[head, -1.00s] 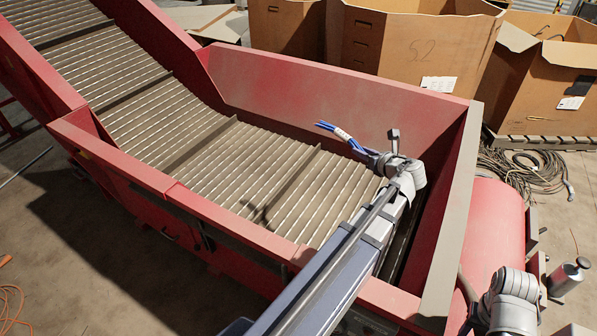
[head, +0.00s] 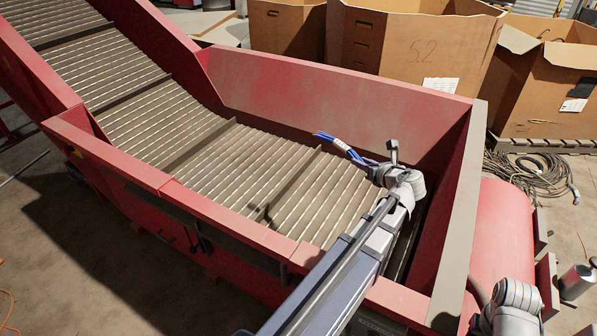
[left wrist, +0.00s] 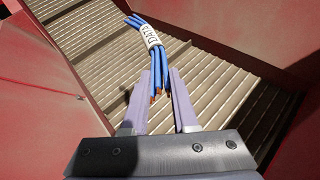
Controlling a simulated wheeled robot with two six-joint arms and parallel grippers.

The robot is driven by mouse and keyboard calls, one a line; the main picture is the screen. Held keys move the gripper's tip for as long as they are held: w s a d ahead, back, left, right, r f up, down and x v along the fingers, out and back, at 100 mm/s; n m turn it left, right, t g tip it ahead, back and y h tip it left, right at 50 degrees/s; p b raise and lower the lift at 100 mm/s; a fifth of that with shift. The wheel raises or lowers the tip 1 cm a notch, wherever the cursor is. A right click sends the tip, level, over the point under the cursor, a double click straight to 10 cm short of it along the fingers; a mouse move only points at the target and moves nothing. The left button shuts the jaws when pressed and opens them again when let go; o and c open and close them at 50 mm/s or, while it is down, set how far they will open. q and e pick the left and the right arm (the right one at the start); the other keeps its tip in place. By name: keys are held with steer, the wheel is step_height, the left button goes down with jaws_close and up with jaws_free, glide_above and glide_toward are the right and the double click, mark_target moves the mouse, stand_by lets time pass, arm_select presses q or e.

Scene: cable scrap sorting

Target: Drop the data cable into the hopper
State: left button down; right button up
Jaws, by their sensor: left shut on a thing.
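The data cable (head: 342,145) is a short bundle of blue wires with a white label and bare copper ends. In the left wrist view the label on the cable (left wrist: 152,38) reads DATA. My left gripper (head: 372,164) is shut on the cable near one end; the rest sticks out past the fingertips (left wrist: 161,76). The red hopper (head: 335,95) has a ribbed belt as its floor. The gripper and cable are inside the hopper's outline, above the belt, near its right end wall. The height above the belt is hard to judge. My right gripper is not seen.
The ribbed belt (head: 225,165) climbs to the upper left between red walls. Large cardboard boxes (head: 400,50) stand behind the hopper. A coil of dark cable (head: 535,172) lies on the floor at the right. Part of my right arm shows at the lower right.

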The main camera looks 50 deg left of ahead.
arm_select(q)
steer(key=c, duration=0.6)
jaws_free()
steer(key=p+v, duration=0.3)
steer(key=v, duration=0.5)
